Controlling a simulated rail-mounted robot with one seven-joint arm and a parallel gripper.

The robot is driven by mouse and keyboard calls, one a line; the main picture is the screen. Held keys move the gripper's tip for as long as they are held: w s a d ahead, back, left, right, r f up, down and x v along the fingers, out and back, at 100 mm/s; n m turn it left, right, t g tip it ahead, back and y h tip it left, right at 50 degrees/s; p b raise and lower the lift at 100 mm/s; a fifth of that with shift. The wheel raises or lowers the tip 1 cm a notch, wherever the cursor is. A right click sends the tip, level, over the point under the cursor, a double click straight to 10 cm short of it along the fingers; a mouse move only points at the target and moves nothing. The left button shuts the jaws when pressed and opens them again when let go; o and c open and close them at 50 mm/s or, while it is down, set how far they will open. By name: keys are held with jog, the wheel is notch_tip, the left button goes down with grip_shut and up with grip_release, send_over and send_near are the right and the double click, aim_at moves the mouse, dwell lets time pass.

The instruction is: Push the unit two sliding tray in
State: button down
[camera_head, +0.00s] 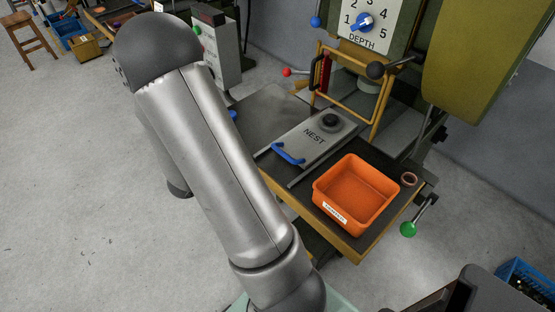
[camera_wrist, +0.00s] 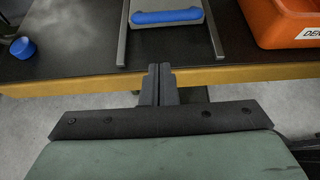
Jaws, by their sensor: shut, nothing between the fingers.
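The sliding tray is a grey plate marked NEST (camera_head: 311,137) with a black round nest near its back end and a blue handle (camera_head: 288,154) at its front. It lies between two rails on the dark bench top. In the wrist view the blue handle (camera_wrist: 168,16) is at the top, with a rail on each side. My gripper (camera_wrist: 159,70) is shut and empty. In that view its fingertips appear over the bench's yellow front edge, below the handle and apart from it. In the head view the gripper is hidden or out of frame behind my arm.
An orange labelled bin (camera_head: 322,199) stands right of the tray; a copper ring (camera_head: 408,179) lies beyond it. A yellow guard frame (camera_head: 377,115) and the press with its depth dial (camera_head: 364,22) rise behind. A blue round object (camera_wrist: 22,48) sits left on the bench.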

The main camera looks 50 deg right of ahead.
send_near(280, 162)
jog(key=x, duration=0.4)
jog(key=shift+d, duration=0.25)
jog(key=d, duration=0.3)
jog(key=shift+s+d+p, duration=0.2)
jog(key=shift+d+p, duration=0.1)
jog(key=shift+p, duration=0.05)
jog(key=shift+d+f, duration=0.1)
jog(key=shift+d, duration=0.4)
